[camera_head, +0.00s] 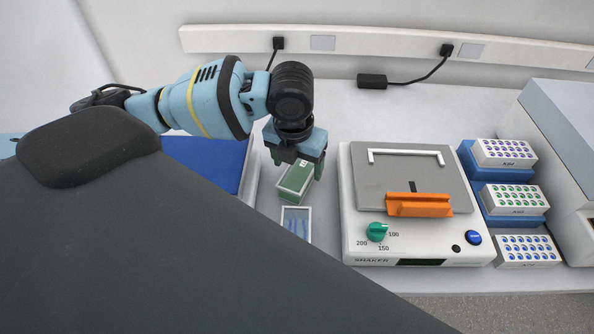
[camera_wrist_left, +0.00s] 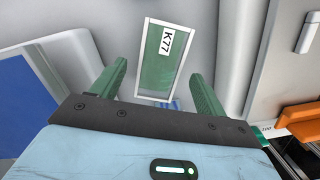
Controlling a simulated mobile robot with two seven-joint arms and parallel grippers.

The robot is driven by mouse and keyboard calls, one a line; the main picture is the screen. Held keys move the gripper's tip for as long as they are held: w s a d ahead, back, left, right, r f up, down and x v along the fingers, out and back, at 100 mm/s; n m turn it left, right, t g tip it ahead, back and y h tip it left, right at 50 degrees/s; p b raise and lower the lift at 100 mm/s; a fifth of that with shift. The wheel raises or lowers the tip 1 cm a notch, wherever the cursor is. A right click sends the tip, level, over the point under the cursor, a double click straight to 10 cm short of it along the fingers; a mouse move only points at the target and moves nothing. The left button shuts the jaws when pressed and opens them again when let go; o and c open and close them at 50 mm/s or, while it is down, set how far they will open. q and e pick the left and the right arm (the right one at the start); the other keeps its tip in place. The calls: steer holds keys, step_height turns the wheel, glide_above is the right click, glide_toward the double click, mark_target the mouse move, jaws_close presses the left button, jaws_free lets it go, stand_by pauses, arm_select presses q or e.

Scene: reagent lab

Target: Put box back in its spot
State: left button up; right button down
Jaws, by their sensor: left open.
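A green box with a white rim and a white label reading K77 (camera_wrist_left: 166,72) shows beyond my left gripper in the left wrist view. In the head view the green box (camera_head: 294,183) is just below that gripper, on the bench between the blue area and the shaker. My left gripper (camera_head: 296,165) is open, with its green fingers pointing down over the box. In the wrist view its fingers (camera_wrist_left: 158,76) stand apart on either side of the box's near end. I cannot tell whether they touch it. My right gripper is out of view.
A white-rimmed box with blue contents (camera_head: 296,221) stands just in front of the green box. To the right is a shaker (camera_head: 415,236) with an orange bar (camera_head: 418,205) on its plate. Several vial racks (camera_head: 515,199) stand farther right. A blue surface (camera_head: 212,160) lies left.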

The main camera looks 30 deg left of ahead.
mark_target(296, 178)
arm_select(q)
step_height(296, 178, up, 8)
steer(key=s, duration=0.1)
steer(key=shift+p, duration=0.3)
steer(key=shift+d, duration=0.2)
